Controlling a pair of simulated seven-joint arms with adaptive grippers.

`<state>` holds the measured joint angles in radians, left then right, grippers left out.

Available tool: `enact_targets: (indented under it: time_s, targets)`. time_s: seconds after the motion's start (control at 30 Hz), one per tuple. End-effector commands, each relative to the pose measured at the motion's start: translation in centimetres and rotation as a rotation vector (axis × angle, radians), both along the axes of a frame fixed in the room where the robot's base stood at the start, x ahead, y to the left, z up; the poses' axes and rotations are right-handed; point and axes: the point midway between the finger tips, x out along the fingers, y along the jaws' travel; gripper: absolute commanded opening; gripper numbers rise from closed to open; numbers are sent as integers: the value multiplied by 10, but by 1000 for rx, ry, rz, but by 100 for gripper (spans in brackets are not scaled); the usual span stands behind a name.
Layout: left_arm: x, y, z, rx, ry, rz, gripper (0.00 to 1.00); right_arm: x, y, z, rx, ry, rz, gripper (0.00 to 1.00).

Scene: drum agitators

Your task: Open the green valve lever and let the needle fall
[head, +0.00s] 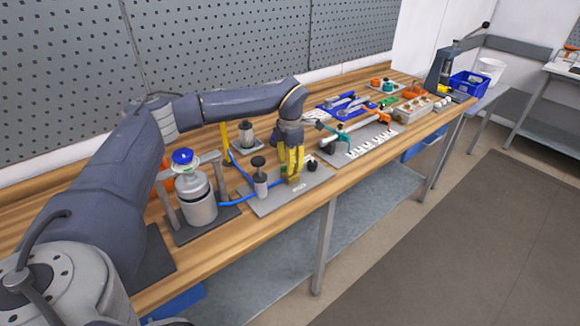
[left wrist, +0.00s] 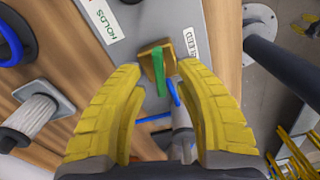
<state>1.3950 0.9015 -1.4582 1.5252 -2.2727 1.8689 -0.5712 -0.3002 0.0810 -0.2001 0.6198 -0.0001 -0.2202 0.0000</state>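The green valve lever (left wrist: 158,72) stands on a brass valve body (left wrist: 152,50) on a grey plate in the left wrist view. My left gripper (left wrist: 167,95) has its two yellow fingers spread, one on each side of the lever, with a gap between them. The lever's far end lies near the fingertips; I cannot tell whether they touch it. In the head view the left gripper (head: 293,165) points down over the grey plate (head: 270,206) and hides most of the valve. I cannot make out the needle. My right gripper is not in view.
A grey canister with a blue top (head: 198,200) stands left of the plate, with a blue hose (head: 238,204) running from it. A black-knobbed cylinder (head: 260,178) and a black knob (head: 312,165) stand beside the gripper.

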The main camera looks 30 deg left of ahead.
Motion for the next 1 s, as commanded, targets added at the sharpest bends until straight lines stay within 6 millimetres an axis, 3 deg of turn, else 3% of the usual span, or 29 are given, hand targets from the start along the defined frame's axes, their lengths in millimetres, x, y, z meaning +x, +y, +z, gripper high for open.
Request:
enact_targets:
  time_s: [0.2,0.57,0.87,1.0]
  targets:
    - [0,0,-12,-1,-1,1,33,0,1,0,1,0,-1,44]
    - [0,0,-13,0,-1,1,36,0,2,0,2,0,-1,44]
    - [0,0,-13,0,-1,0,1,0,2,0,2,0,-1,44]
    - [0,0,-13,0,-1,0,0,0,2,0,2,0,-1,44]
